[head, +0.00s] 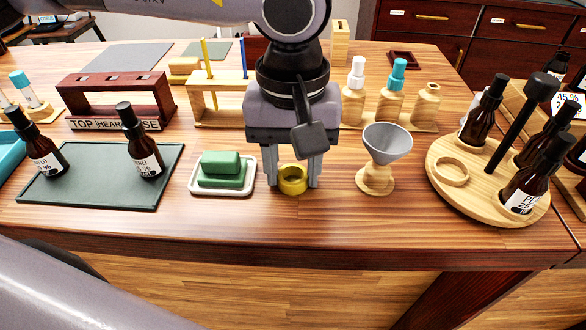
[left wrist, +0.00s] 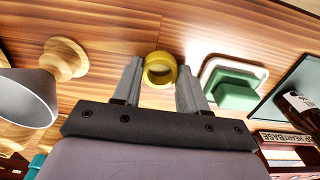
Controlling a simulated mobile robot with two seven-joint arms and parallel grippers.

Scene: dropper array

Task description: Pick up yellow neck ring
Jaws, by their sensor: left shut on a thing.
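The yellow neck ring (head: 292,188) is between the two fingers of my left gripper (head: 293,183), near the front edge of the wooden table. In the left wrist view the ring (left wrist: 159,57) sits between the fingertips of the gripper (left wrist: 161,78), its round opening visible. The fingers are shut on its sides. The gripper points down from above, and the ring is at or very close to the table top; I cannot tell whether it touches. My right gripper is not in view.
A white dish (head: 222,191) with green blocks (head: 222,172) is just left of the ring. A grey funnel (head: 387,143) on a wooden stand is to the right. A round wooden carousel (head: 478,203) with brown bottles stands farther right. A dark green mat (head: 95,193) holds two bottles.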

